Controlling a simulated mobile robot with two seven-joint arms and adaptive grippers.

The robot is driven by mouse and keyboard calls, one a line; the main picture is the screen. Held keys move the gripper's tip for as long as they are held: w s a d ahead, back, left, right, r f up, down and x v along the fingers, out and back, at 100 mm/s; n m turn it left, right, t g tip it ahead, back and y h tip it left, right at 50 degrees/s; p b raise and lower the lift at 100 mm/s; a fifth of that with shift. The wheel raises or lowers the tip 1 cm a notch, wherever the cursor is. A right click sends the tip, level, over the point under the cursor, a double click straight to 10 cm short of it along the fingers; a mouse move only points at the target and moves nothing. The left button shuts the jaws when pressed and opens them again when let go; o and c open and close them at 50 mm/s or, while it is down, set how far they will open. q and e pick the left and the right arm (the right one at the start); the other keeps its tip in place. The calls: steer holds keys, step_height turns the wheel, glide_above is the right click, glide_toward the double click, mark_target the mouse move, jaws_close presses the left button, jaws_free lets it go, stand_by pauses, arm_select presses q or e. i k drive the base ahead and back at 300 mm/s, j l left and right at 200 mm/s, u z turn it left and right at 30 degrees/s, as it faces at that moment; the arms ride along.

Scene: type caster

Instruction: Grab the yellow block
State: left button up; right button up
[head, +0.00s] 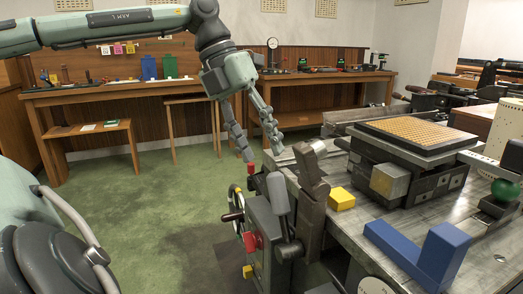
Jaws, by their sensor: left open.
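The yellow block (341,199) lies on the grey metal machine table, near its left edge. It stands just right of an upright dark lever and left of the raised matrix fixture. My left gripper (264,156) hangs from the arm that comes in at the upper left. Its two fingers are spread and point down, with nothing between them. It is up and to the left of the yellow block, apart from it, near the table's far left corner. My right gripper is not seen.
A dark lever assembly (312,190) rises between my left gripper and the block. A blue L-shaped block (420,252) lies in front of the block, to the right. The fixture with a gold grid (420,132) stands behind it. Wooden benches (85,95) line the back wall.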

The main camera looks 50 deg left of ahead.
mark_target(339, 199)
steer(key=k+j, duration=0.15)
steer(key=j, duration=0.15)
steer(key=k+j, duration=0.1)
steer(key=j, duration=0.25)
steer(key=k+j, duration=0.15)
steer(key=j, duration=0.15)
steer(key=k+j, duration=0.1)
steer(key=j, duration=0.25)
